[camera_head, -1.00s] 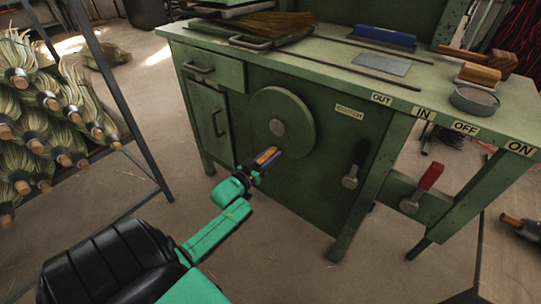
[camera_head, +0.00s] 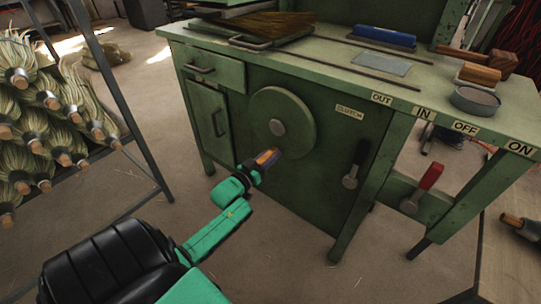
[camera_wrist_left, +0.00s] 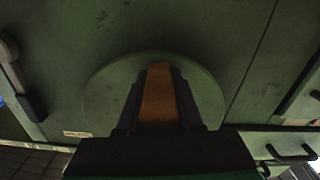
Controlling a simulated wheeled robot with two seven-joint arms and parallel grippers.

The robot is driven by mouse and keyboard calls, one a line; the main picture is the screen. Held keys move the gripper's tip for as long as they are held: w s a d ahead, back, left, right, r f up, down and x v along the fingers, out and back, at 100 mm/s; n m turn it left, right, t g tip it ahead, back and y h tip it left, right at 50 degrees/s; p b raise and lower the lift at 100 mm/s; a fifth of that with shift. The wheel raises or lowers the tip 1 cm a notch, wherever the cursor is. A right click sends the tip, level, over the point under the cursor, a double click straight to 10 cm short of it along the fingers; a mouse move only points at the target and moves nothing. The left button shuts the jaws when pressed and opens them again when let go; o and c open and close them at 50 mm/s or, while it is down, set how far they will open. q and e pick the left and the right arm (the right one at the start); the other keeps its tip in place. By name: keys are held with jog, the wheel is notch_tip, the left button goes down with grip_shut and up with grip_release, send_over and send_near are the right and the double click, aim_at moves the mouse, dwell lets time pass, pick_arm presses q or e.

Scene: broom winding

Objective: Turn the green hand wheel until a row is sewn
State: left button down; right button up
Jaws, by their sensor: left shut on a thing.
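The green hand wheel (camera_head: 296,112) is a round disc with a pale hub, on the front panel of the green workbench (camera_head: 330,200). It also shows in the left wrist view (camera_wrist_left: 208,98). My left gripper (camera_head: 268,160) is at the wheel's lower left edge. It is shut on the wheel's orange-brown handle (camera_wrist_left: 159,95), which shows between its dark fingers in the left wrist view. The handle's base is partly hidden by the fingers. My right gripper is not in view. No sewn row can be made out.
A black clutch lever (camera_head: 357,162) and a red-handled lever (camera_head: 424,186) stand right of the wheel. A rack of brush bundles (camera_head: 45,120) is at the left. A blue-backed brush (camera_head: 384,36) and a round tin (camera_head: 474,99) lie on the bench top.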

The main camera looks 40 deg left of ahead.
aim_at(305, 142)
pick_arm(q)
jog(key=shift+d, duration=0.1)
